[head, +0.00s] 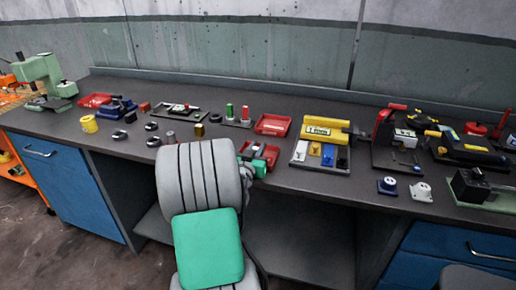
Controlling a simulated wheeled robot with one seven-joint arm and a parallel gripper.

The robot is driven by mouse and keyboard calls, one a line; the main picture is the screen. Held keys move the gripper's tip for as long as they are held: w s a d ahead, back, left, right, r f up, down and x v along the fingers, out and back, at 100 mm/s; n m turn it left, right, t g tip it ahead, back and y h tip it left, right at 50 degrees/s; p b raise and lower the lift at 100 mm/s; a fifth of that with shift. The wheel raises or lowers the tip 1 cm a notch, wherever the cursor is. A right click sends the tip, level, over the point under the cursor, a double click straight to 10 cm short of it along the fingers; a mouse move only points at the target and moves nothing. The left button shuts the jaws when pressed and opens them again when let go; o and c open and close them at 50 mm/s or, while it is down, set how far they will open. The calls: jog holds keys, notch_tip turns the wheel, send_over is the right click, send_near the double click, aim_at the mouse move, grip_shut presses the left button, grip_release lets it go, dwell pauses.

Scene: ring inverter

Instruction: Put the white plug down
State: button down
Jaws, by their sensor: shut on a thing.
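A small white block-like piece (420,192) stands on the front part of the workbench at the right. It may be the white plug, but it is too small to tell. A dark blue piece with a pale round top (387,185) stands just left of it. My arm rises in the foreground at the centre. My gripper's fingers do not show; they are hidden behind my arm. Anything they hold is hidden too.
The dark workbench (375,212) runs across the view. A tray with a yellow block (325,130) lies right of my arm, beside a red bin (272,124). Tools crowd the right end.

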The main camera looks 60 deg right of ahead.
jog(key=shift+f, duration=0.2)
jog(key=c, duration=1.3)
grip_release()
jog(key=shift+c, duration=0.2)
jog(key=shift+r, duration=0.15)
jog(key=s+a+b, duration=0.2)
jog(key=a, duration=1)
jog(key=shift+b, duration=0.3)
